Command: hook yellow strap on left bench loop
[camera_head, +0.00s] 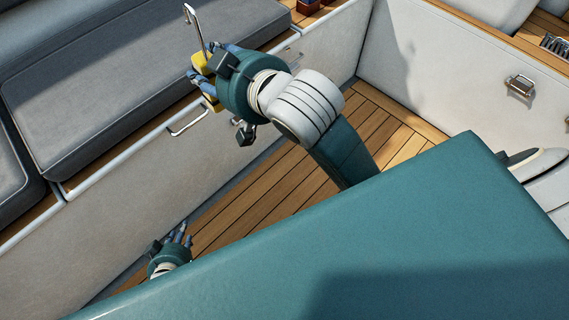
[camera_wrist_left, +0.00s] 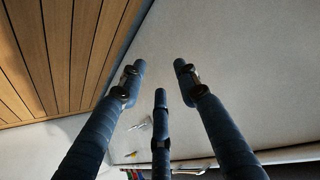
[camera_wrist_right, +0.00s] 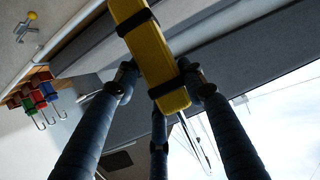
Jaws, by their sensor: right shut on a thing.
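My right gripper (camera_head: 205,78) is shut on the yellow strap (camera_head: 199,64), above the edge of the left bench. In the right wrist view the strap (camera_wrist_right: 150,50) is a yellow block with black bands between the fingers. Its metal hook (camera_head: 194,28) points up in the head view. A metal loop (camera_head: 188,124) is on the bench's front wall, a little below and left of the right gripper, apart from the hook. My left gripper (camera_head: 178,238) is low near the floor by the bench wall; its fingers (camera_wrist_left: 160,90) are spread and empty.
Grey cushions (camera_head: 120,75) cover the left bench (camera_head: 110,185). Red, green and blue straps with hooks (camera_wrist_right: 38,95) hang in a holder in the right wrist view. The wooden floor (camera_head: 270,190) between the benches is clear.

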